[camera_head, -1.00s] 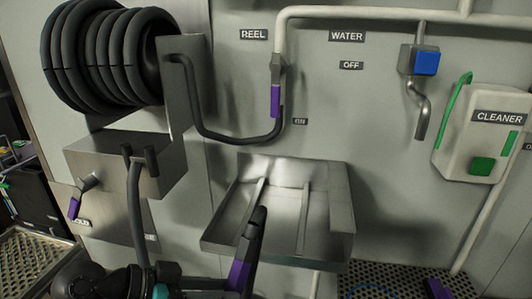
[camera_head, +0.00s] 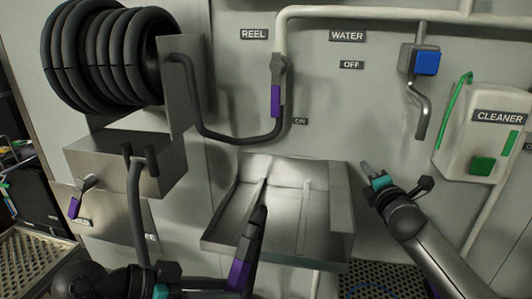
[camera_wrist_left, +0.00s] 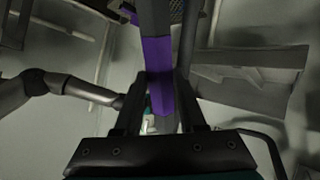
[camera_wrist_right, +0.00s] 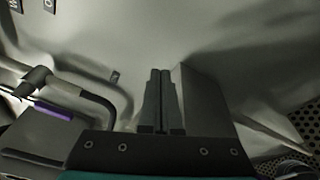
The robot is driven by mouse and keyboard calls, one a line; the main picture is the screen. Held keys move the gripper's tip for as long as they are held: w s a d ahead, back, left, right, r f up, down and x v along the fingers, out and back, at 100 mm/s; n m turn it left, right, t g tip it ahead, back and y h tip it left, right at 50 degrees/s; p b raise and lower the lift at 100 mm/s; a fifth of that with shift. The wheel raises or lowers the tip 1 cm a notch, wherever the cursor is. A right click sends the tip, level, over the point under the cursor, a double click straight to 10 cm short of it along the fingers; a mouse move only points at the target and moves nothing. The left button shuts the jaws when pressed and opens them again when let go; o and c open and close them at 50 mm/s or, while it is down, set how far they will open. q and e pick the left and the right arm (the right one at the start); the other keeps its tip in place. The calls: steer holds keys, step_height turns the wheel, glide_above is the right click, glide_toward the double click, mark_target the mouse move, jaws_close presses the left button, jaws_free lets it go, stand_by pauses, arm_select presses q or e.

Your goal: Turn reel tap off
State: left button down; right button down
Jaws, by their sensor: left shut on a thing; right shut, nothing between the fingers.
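The reel tap (camera_head: 275,98) is on the pipe below the REEL label, above the black hose. Its purple handle hangs straight down, its lower end beside the ON label (camera_head: 300,121). The OFF label (camera_head: 351,65) is higher, to the right. My right gripper (camera_head: 366,168) is shut and empty, to the right of and below the tap, near the tray's right edge. In the right wrist view the purple handle (camera_wrist_right: 53,111) is left of the shut fingers. My left gripper (camera_head: 225,284) is shut on a black wand with a purple band (camera_head: 240,273), also between the fingers in the left wrist view (camera_wrist_left: 157,70).
A steel tray (camera_head: 342,200) juts from the wall below the tap. The hose reel (camera_head: 100,60) and a steel box (camera_head: 120,165) are at the left. A blue-capped water valve (camera_head: 426,63) and the white cleaner container (camera_head: 485,125) are at the right.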

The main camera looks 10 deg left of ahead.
steer(key=s+a+r+n+t+y, duration=0.1)
steer(key=a+r+n+t+y, duration=0.35)
steer(key=r, duration=1.35)
steer(key=m+g+h, duration=0.2)
steer(key=m+g, duration=0.3)
steer(key=m, duration=0.3)
glide_toward(276, 86)
steer(key=s+a+f, duration=0.2)
steer(key=a+f, duration=0.3)
steer(key=a, duration=0.1)
steer(key=w, duration=0.9)
steer(key=shift+w+d, duration=0.2)
